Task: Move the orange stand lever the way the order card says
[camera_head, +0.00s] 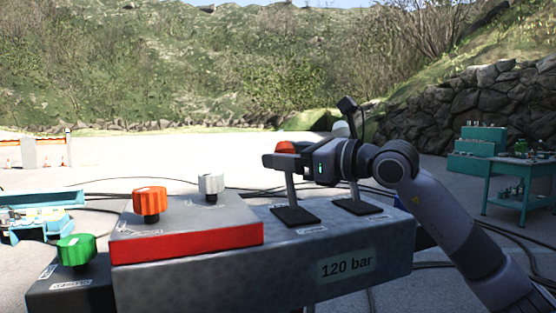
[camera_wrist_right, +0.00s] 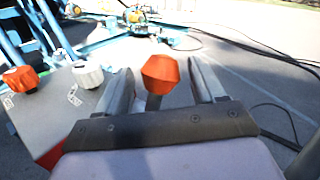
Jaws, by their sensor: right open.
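The orange stand lever has an orange knob (camera_head: 287,147) on a grey upright stem, rising from a dark slotted plate on the grey stand (camera_head: 285,262). My right gripper (camera_head: 285,160) is at the top of this lever. In the right wrist view the orange knob (camera_wrist_right: 160,72) lies between the two open fingers (camera_wrist_right: 160,85), with a gap visible on each side. Part of the knob and stem is hidden behind the gripper in the head view. My left gripper is not in view. I cannot make out a readable order card.
A second lever with a pale knob (camera_head: 340,130) stands just right, partly behind my right arm. A red-edged box carries an orange knob (camera_head: 150,200) and a grey knob (camera_head: 211,184). A green knob (camera_head: 76,250) is at left. The stand bears a "120 bar" label (camera_head: 347,264).

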